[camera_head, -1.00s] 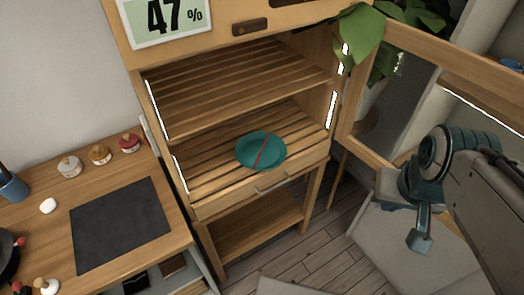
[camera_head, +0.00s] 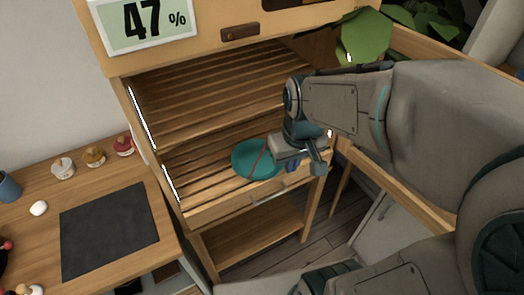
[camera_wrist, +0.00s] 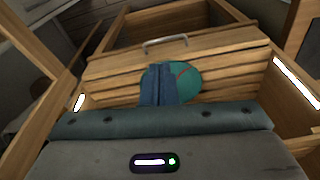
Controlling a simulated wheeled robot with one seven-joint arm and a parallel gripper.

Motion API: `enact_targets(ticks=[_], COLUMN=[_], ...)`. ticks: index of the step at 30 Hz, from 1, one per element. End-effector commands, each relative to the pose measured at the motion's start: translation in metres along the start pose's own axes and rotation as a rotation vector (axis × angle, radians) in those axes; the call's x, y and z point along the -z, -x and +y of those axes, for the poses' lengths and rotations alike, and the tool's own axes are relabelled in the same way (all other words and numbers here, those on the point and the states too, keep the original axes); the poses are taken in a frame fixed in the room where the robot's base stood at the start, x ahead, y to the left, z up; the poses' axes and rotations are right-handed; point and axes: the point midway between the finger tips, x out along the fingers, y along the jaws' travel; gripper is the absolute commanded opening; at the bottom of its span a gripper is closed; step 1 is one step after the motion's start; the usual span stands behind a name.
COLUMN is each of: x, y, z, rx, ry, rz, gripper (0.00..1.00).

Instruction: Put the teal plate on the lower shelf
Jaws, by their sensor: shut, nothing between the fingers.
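The teal plate (camera_head: 252,158), with a red line across it, lies flat on the slatted lower shelf (camera_head: 196,188) of the wooden cabinet, near its front edge. My gripper (camera_head: 293,166) is at the plate's right side in the head view and covers part of the shelf there. In the wrist view its blue fingers (camera_wrist: 158,70) are together and empty, and they overlap the left part of the plate (camera_wrist: 187,82). I cannot tell whether the fingers touch the plate.
The upper slatted shelf (camera_head: 200,95) is empty. A drawer handle (camera_head: 268,192) sits below the lower shelf. The open glazed door (camera_head: 395,190) stands at the right, partly behind my arm. A desk with a dark mat (camera_head: 110,228) and small jars is at the left.

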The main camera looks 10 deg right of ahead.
Motion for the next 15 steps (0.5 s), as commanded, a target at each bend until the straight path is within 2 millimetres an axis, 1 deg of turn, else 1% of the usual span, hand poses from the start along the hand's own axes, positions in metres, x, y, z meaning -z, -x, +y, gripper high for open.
enact_targets(ticks=[1, 6, 9, 15], x=[0.007, 0.027, 0.034, 0.038], y=[-0.016, -0.056, -0.072, -0.089], z=[-0.001, 0.0, 0.001, 0.001], rx=[0.006, 0.017, 0.02, 0.022], ry=[0.03, 0.118, 0.153, 0.184], rz=[-0.034, -0.107, -0.133, -0.158], gripper=[0.0, 0.0, 0.0, 0.0])
